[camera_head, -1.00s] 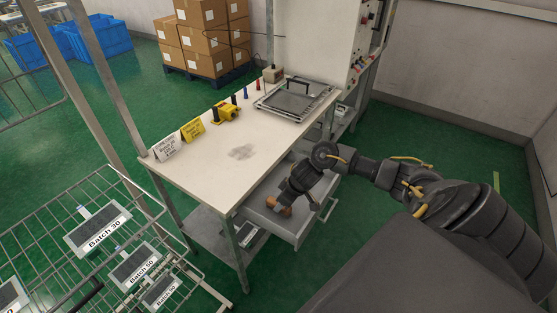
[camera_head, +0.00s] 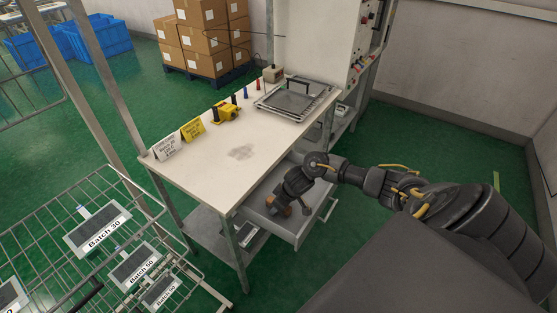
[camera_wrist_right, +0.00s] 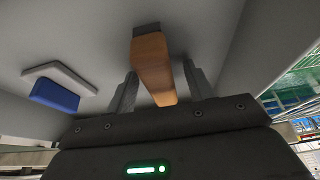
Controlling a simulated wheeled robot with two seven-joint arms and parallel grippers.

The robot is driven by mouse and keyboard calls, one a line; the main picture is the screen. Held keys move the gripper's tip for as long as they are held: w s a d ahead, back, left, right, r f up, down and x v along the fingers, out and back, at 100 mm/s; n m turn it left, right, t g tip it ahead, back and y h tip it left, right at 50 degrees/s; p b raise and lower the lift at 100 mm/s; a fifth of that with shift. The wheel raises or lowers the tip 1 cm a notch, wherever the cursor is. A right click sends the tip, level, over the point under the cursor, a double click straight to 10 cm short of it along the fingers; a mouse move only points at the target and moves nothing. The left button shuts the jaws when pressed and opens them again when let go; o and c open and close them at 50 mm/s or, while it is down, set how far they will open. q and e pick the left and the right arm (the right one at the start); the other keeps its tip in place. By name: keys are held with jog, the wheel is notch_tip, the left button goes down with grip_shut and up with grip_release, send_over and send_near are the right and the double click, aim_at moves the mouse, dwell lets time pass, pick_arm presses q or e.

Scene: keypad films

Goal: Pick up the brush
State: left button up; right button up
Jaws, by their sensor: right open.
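The brush, with an orange-brown wooden body and a dark end, lies in the open drawer (camera_head: 287,232) under the bench. In the right wrist view the brush (camera_wrist_right: 152,60) runs between the two fingers of my right gripper (camera_wrist_right: 160,70), which are open, with a gap visible on each side. In the head view my right arm reaches down into the drawer, and its wrist and gripper partly hide the brush (camera_head: 270,200). My left gripper is not in view.
A blue-and-white block (camera_wrist_right: 55,95) lies beside the brush in the drawer. The drawer walls are close around my gripper. The bench top (camera_head: 205,175) above holds signs, a yellow device (camera_head: 226,112) and a framed plate (camera_head: 292,100). A wire rack (camera_head: 120,225) stands at left.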

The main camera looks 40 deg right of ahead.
jog(key=shift+f, duration=0.15)
jog(key=shift+c, duration=0.2)
jog(key=c, duration=1)
jog(key=shift+c, duration=0.2)
jog(key=shift+r, duration=0.25)
notch_tip(320, 180, up, 3)
jog(key=shift+w, duration=0.1)
jog(key=s+a+r+p, duration=0.4)
jog(key=s+a+r, duration=0.4)
jog(key=s+r, duration=0.2)
jog(key=shift+s+a, duration=0.25)
jog(key=shift+s, duration=0.45)
